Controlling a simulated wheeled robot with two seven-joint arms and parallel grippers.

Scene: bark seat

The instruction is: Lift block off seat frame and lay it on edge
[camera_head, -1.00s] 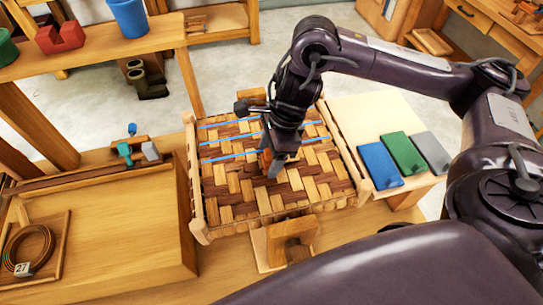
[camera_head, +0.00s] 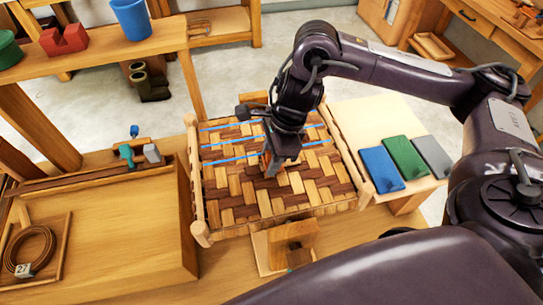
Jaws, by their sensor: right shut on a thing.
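The woven bark seat frame (camera_head: 265,195) lies in the middle of the bench, with a checkered weave and blue strips across its far part. My right gripper (camera_head: 268,170) reaches down over the middle of the weave. It is shut on a small orange-brown block (camera_head: 265,160), mostly hidden by the fingers. I cannot tell whether the block touches the weave. My left gripper is not in view.
Blue (camera_head: 381,169), green (camera_head: 406,157) and grey (camera_head: 433,156) slabs lie on a pale board to the right. A wooden stand (camera_head: 292,245) is in front of the seat. A tray with a bark coil (camera_head: 30,250) is at left. A shelf holds a blue bucket (camera_head: 131,18).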

